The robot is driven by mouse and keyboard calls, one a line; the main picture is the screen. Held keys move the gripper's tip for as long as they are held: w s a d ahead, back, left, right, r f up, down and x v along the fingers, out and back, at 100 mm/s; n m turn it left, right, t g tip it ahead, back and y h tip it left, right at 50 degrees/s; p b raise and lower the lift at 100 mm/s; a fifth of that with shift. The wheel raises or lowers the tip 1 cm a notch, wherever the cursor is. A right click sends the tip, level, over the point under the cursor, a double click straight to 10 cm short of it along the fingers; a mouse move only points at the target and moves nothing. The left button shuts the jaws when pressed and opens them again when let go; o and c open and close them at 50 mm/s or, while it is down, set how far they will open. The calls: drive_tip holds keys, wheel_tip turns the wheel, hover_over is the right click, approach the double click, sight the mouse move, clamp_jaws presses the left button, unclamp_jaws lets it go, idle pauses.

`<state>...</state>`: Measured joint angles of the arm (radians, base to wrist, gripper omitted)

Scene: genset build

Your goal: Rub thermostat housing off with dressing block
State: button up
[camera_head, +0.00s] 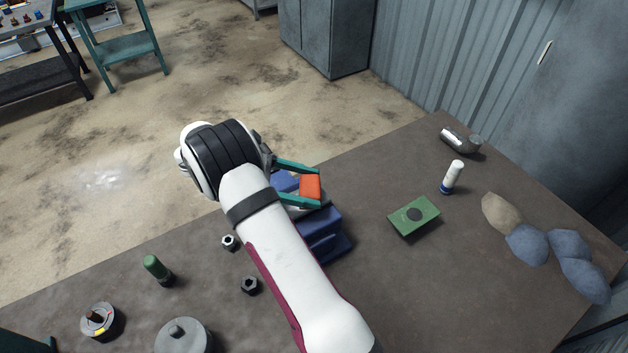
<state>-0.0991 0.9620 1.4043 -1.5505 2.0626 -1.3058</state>
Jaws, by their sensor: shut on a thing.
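My gripper (314,188) has teal fingers, which are shut on an orange-red block (311,186), likely the dressing block. The block is held over a blue vise-like fixture (322,238). A light grey part (308,211) shows just below the block, between the blue pieces; it may be the thermostat housing, but the gripper and block hide most of it. I cannot tell whether the block touches it. My arm also covers part of the fixture's left side.
A green block with a dark disc (414,217), a white bottle (452,177), a silver cylindrical part (459,140) and several rags (527,244) lie right. Nuts (250,285), a green-capped item (157,269) and round parts (183,338) lie left. The bench's far edge (385,139) runs behind the fixture.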

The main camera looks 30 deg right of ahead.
drive_tip(key=shift+a+f, duration=0.15)
drive_tip(key=shift+a, duration=2.9)
drive_tip(key=shift+d, duration=4.2)
wheel_tip(320, 180, up, 7)
drive_tip(key=shift+r, duration=0.1)
